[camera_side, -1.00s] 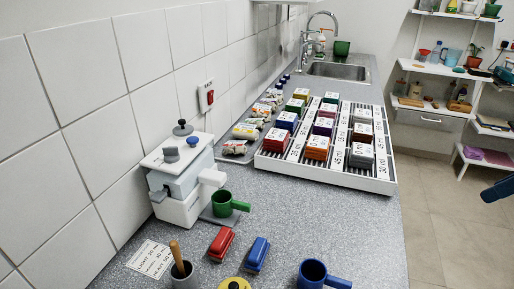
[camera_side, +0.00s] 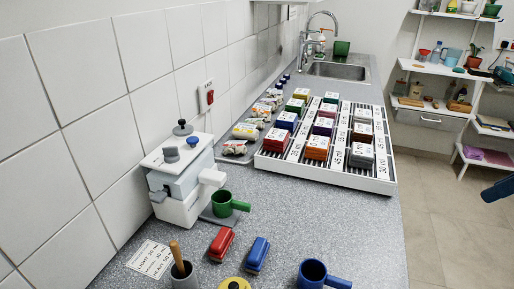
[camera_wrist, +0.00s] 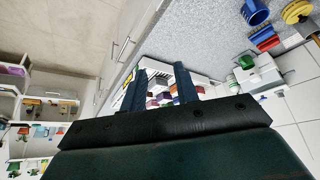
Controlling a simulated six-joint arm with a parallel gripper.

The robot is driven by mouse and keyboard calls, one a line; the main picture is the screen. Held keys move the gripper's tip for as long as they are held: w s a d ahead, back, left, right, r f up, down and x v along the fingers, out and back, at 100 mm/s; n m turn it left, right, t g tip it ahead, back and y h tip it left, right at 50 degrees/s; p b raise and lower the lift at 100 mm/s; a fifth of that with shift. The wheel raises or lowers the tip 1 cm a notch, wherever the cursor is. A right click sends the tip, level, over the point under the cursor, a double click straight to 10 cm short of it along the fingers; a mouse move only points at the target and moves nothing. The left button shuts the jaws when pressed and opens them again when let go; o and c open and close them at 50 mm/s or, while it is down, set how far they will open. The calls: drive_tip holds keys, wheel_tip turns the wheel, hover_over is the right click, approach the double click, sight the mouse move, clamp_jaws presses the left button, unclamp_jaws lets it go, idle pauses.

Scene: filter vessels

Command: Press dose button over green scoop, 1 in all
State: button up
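The white dosing machine (camera_side: 182,188) stands against the tiled wall, with a round blue button (camera_side: 192,141) on top. The green scoop (camera_side: 222,204) sits at its foot on a grey plate, below the white spout (camera_side: 212,176), handle pointing right. In the wrist view the machine (camera_wrist: 262,74) and green scoop (camera_wrist: 246,62) are right of the fingers. My gripper (camera_wrist: 160,88) is open and empty, its two dark blue fingers apart, well away from the machine. In the side view only a dark blue piece shows at the right edge, too little to tell its state.
A red block (camera_side: 221,243), a blue block (camera_side: 257,254) and a blue scoop (camera_side: 313,273) lie in front of the machine. A white rack (camera_side: 270,168) of coloured boxes stands behind. A grey cup with a wooden handle (camera_side: 176,252) is at the front left.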

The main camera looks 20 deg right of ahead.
clamp_jaws()
idle(1.5)
